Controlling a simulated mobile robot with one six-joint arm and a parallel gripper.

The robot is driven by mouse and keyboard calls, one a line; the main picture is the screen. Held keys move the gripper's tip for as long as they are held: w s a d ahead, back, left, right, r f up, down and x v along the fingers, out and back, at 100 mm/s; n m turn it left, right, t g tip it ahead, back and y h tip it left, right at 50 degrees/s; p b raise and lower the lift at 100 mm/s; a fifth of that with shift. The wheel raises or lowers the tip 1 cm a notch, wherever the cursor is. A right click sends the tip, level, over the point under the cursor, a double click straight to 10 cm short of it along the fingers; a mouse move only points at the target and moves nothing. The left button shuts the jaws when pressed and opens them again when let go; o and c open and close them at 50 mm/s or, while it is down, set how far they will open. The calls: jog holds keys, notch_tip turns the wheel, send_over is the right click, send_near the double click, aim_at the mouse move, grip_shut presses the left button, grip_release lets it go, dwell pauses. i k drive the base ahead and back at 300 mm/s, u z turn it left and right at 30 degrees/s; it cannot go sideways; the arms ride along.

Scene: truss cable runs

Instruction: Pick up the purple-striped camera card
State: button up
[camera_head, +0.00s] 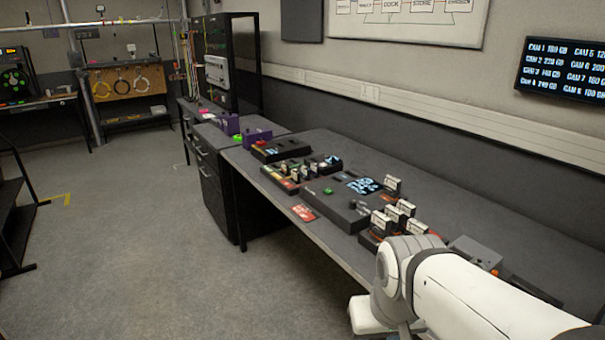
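I cannot make out a purple stripe on any card from here. Several small white-and-dark upright blocks, possibly camera cards, stand on the desk; one group (405,208) is near my arm, and another block (393,184) is just behind it. More small pieces (306,170) stand in a rack further left on the desk. Their stripes and labels are too small to read. My white arm crosses the lower right and hides part of the desk's near end.
The long grey desk (460,206) runs along the wall and carries a dark console (340,203), a red card (304,213) and a grey box (474,250). Purple boxes (257,137) stand further back. A wall screen (562,70) lists cameras. The floor (130,240) at left is clear.

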aim_at(315, 170)
jog(key=u, duration=0.4)
jog(key=k, duration=1.2)
jog(key=u, duration=0.75)
jog(key=i, duration=2.15)
jog(key=z, duration=0.3)
jog(key=i, duration=1.5)
jog(key=z, duration=1.45)
jog(key=i, duration=1.15)
jog(key=z, duration=0.75)
jog(key=k, duration=0.7)
